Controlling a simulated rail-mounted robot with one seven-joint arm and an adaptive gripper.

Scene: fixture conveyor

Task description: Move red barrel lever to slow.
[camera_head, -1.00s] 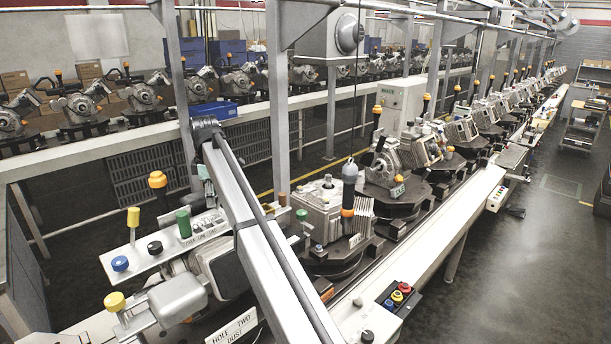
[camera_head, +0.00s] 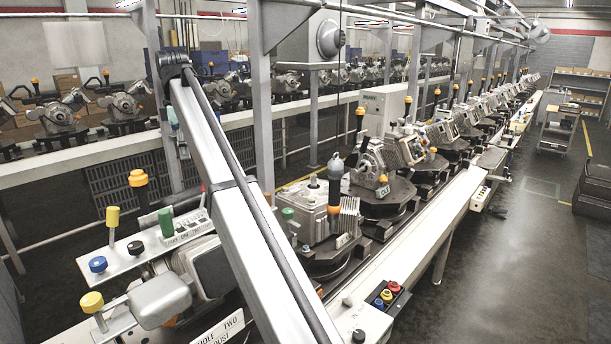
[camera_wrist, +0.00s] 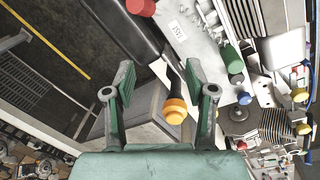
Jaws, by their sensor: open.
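A red barrel (camera_wrist: 141,7) shows at the top edge of the wrist view, partly cut off, at the end of a pale control panel (camera_wrist: 190,35). I cannot tell its lever position, and the panel's label is too small to read. In the head view I cannot make out the red barrel; my arm crosses that area. My gripper (camera_wrist: 160,66) is open and empty, with green fingers apart. The red barrel lies beyond the fingertips. An orange knob on a black handle (camera_wrist: 174,105) shows between the fingers; I cannot tell its depth.
A green barrel (camera_wrist: 230,58) and a blue knob (camera_wrist: 237,79) stand on the panel. In the head view, a side panel bears a green barrel (camera_head: 166,222) and a yellow one (camera_head: 112,222). Machine fixtures (camera_head: 378,178) line the conveyor (camera_head: 440,215). Open floor (camera_head: 530,250) lies right.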

